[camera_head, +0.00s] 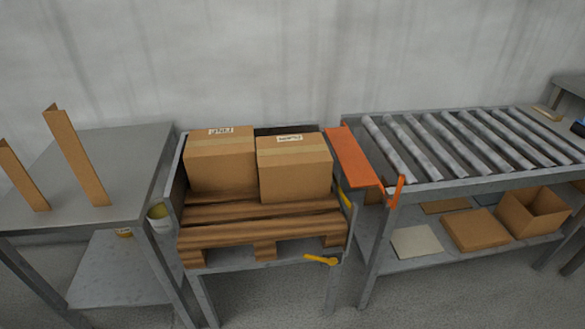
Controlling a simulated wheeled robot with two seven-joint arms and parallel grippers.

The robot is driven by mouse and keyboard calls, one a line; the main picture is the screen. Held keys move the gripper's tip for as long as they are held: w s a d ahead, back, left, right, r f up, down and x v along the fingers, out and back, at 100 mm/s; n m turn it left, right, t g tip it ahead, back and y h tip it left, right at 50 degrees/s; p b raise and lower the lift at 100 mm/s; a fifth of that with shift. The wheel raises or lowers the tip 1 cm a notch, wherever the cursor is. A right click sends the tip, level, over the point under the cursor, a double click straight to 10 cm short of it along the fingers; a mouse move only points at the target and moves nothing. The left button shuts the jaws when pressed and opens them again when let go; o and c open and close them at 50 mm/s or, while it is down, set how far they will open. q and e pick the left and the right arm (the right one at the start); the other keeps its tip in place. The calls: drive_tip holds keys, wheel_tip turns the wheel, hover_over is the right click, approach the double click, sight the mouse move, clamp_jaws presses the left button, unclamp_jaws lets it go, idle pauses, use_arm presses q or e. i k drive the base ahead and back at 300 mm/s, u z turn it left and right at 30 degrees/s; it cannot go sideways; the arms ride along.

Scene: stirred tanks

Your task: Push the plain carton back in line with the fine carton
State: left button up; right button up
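Two brown cartons stand side by side on a wooden pallet (220,213) in the middle of the view. The left carton (221,165) has a white label on top whose small print seems to read FINE upside down. The right carton (295,172) has a label that seems to read PLAIN upside down. The plain carton sits a little nearer to me than the fine carton, its front face standing forward. The two cartons are close together; I cannot tell whether they touch. Neither of my grippers is in view.
The pallet rests in a grey metal frame with yellow handles (321,260). An orange plate (352,157) and a roller conveyor (450,147) stand to the right. A grey wall is behind.

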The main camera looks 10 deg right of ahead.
sight(298, 166)
drive_tip(key=z, duration=1.3)
drive_tip(key=i, duration=0.7)
drive_tip(key=u, duration=2.35)
